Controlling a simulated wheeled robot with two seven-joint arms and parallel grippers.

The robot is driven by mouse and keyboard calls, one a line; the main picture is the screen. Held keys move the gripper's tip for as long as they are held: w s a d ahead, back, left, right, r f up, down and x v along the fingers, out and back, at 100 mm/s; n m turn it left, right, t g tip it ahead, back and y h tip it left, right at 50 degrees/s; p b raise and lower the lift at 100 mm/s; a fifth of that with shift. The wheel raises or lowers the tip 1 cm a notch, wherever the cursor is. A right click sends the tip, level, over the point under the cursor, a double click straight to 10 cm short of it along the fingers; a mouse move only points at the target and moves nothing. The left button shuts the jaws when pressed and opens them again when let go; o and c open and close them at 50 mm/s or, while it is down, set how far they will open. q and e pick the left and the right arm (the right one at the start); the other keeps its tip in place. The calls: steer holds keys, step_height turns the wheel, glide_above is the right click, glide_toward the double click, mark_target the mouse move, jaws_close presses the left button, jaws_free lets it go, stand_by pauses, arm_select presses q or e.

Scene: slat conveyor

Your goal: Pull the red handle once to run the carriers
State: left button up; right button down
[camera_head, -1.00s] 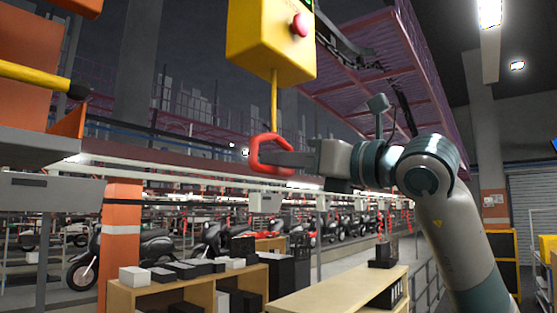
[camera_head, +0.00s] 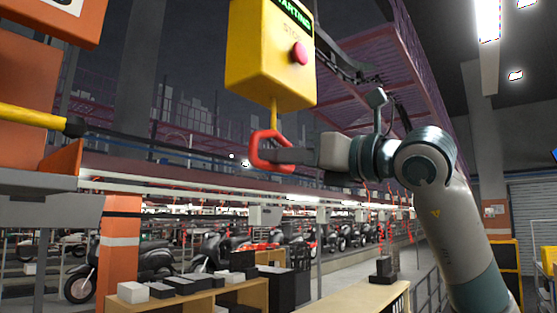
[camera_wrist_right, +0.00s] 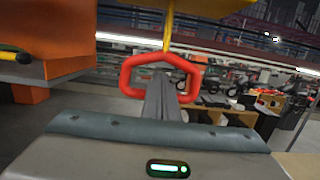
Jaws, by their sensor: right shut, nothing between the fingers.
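The red handle (camera_head: 256,150) is a ring hanging on a short yellow rod below a yellow control box (camera_head: 262,62). The box has a red button (camera_head: 299,53) and a green lit display (camera_head: 293,14), on which the letters "ARTING" show. My right gripper (camera_head: 275,155) is shut, and its fingers reach into the ring from the right, with nothing between them. In the right wrist view the red handle (camera_wrist_right: 126,75) surrounds the closed fingers (camera_wrist_right: 161,95). I cannot tell whether they touch its lower bar. My left gripper is out of view.
An orange and grey structure with a yellow bar (camera_head: 30,115) stands at the left. An overhead purple frame (camera_head: 375,75) is above my right arm. Wooden shelves (camera_head: 215,297) with boxes and several motorcycles (camera_head: 210,253) are below and behind.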

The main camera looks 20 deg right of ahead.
stand_by(0.3)
steer(key=b+v, duration=0.4)
steer(key=v, duration=0.5)
stand_by(0.3)
